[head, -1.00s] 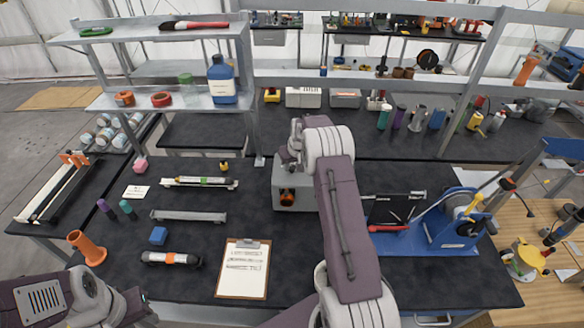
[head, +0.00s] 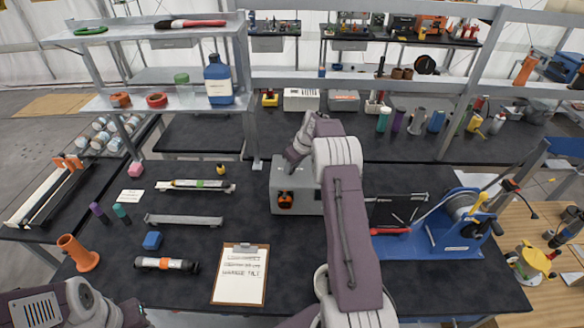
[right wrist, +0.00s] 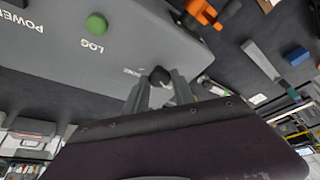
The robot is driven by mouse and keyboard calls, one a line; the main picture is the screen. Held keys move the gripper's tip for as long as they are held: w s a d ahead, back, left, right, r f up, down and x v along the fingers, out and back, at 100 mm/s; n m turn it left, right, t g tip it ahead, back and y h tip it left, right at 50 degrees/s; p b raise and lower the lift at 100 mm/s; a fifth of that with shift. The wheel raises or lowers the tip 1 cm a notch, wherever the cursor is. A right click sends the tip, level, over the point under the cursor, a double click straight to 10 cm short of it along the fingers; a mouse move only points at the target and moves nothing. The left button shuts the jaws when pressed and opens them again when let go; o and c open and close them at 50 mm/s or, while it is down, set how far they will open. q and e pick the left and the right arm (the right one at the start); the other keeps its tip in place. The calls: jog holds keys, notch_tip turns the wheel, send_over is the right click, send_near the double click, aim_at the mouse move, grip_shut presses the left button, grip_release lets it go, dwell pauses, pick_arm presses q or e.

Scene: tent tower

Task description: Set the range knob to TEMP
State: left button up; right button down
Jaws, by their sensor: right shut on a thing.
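A grey instrument box (head: 312,203) stands near the middle of the bench. In the right wrist view its grey face (right wrist: 90,50) fills the upper left, with a green button (right wrist: 96,24) beside the word LOG and the word POWER at the left. My right gripper (right wrist: 161,88) is shut on a small black knob (right wrist: 160,76) near the box's edge. The small print beside the knob is too small to read, so its setting cannot be told. In the head view the right gripper (head: 292,156) is at the box's top. My left gripper (head: 132,314) is low at the left, mostly hidden.
An orange-and-black fitting (head: 286,200) is on the box's front. A clipboard (head: 240,274) lies in front of the box. A blue winch-like device (head: 440,228) stands to the right, an orange holder (head: 77,253) at the far left. Dark bench shows between the clipboard and box.

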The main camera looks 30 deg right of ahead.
jog(key=shift+w+r, duration=0.1)
jog(key=c, duration=1.1)
grip_release()
jog(key=shift+o, duration=0.2)
jog(key=shift+d+r+b, duration=0.1)
jog(key=shift+r+b, duration=0.2)
jog(key=a+b+v, duration=0.1)
jog(key=b+v, duration=0.1)
jog(key=v, duration=0.6)
jog(key=shift+s+d+r, duration=0.15)
jog(key=shift+s+d, duration=0.05)
jog(key=shift+d, duration=0.25)
